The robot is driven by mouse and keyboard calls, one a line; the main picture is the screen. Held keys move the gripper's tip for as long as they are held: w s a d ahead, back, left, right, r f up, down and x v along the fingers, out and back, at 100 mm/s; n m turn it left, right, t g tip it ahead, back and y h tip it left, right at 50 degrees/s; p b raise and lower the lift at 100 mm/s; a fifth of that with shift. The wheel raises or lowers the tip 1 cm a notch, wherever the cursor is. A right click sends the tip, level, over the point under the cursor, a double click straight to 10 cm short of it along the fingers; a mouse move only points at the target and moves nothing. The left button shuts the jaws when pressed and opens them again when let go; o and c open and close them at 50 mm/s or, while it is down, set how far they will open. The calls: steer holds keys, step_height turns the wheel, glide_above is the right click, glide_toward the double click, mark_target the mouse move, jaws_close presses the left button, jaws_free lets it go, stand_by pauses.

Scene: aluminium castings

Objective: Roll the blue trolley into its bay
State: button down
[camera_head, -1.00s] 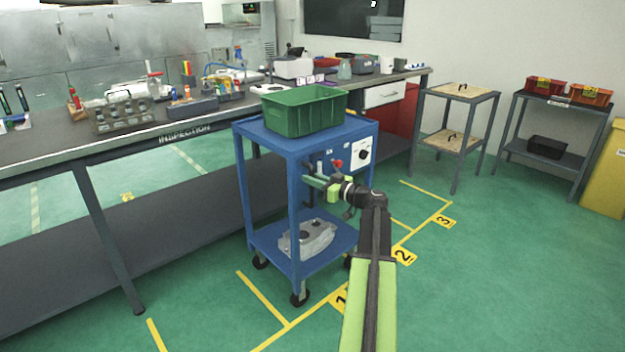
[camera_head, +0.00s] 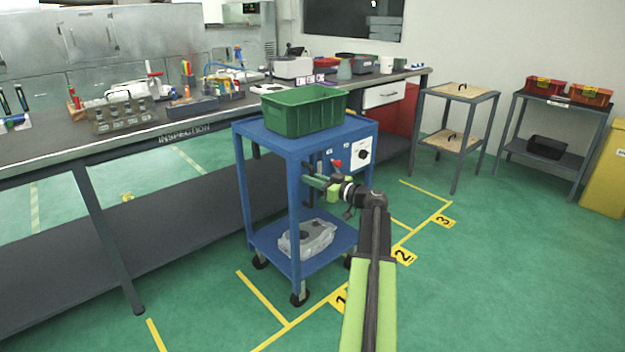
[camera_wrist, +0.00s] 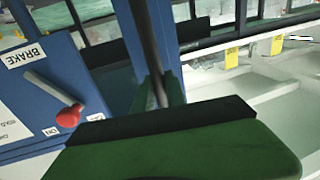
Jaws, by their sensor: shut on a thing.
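The blue trolley (camera_head: 283,144) stands upright on its casters at the inspection bench's front, behind the yellow front floor line near bay numbers 1 and 2. Its top carries a green crate (camera_head: 303,110); its lower shelf carries a grey casting (camera_head: 307,239). My gripper (camera_head: 318,182) is at the trolley's near right side. In the wrist view, my gripper (camera_wrist: 160,104) is shut on a dark bar (camera_wrist: 148,45), the trolley's handle. A brake lever with a red knob (camera_wrist: 69,116) sits beside it on the blue panel; its setting is hard to read.
The bench (camera_head: 95,171) runs along the left, behind the trolley. Yellow floor lines mark bays numbered 1 (camera_head: 341,299), 2 (camera_head: 404,256) and 3 (camera_head: 444,221). A wooden-topped stand (camera_head: 459,93) and a grey rack (camera_head: 560,102) stand at back right. Front right floor is clear.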

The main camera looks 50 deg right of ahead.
steer(key=shift+a, duration=0.95)
steer(key=shift+d, duration=0.1)
steer(key=c, duration=1.4)
jaws_free()
steer(key=shift+w, duration=0.1)
steer(key=shift+o, duration=0.2)
steer(key=s+d, duration=0.2)
steer(key=s, duration=1.5)
steer(key=shift+s, duration=0.2)
steer(key=shift+d, duration=0.1)
